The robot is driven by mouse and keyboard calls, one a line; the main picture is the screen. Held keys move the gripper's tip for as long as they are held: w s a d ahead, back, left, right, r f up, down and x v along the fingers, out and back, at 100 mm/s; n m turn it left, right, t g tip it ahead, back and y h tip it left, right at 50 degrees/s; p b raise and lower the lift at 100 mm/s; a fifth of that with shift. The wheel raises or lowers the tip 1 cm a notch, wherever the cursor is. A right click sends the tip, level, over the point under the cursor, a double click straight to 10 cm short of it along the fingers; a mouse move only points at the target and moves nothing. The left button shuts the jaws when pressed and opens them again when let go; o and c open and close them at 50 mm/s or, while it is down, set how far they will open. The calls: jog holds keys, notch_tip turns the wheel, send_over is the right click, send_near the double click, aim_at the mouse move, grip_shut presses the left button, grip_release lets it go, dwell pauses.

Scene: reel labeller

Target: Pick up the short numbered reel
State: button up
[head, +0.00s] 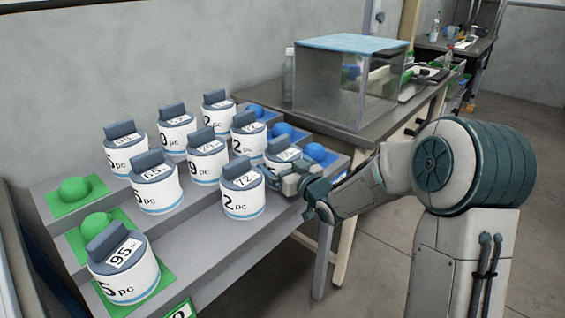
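Several white numbered reels with blue-grey top blocks stand upright on a stepped grey rack (230,243). A front reel (242,201) reads "72" on its label and "2 pc" on its side. A reel at the right (283,151) is partly hidden behind my gripper (282,181). My gripper is beside these two reels, at the rack's right end. Its fingers are small and overlap the right reel, so I cannot tell whether they touch it or are open or shut. Which reel is the short one is not clear from this view.
A large reel marked "95" (124,272) stands at front left on a green pad. Green knobs (75,190) fill the left slots, blue knobs (281,131) the right ones. A table with a clear box (330,88) stands behind. Floor is free at right.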

jog(key=c, duration=0.8)
jog(key=shift+r, duration=0.15)
